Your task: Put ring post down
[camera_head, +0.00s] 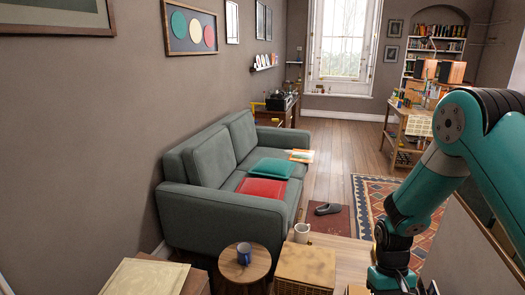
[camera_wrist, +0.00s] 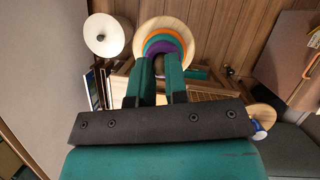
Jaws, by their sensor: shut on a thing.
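The ring post (camera_wrist: 178,28) shows in the wrist view as a pale round wooden base with orange, teal and purple rings. My gripper (camera_wrist: 160,64) is shut on it, with its two teal fingers at the purple ring. The fingers hide part of the rings and the post itself. In the head view my arm reaches down at the lower right, and its fingertips and the ring post cannot be made out there. I cannot tell whether the base touches anything beneath it.
A round side table (camera_head: 246,265) with a blue mug (camera_head: 244,253) stands in front of the grey sofa (camera_head: 222,205). A wicker hamper (camera_head: 305,267) and white mug (camera_head: 301,232) are nearby. A round white object (camera_wrist: 120,35) is left of the ring post in the wrist view.

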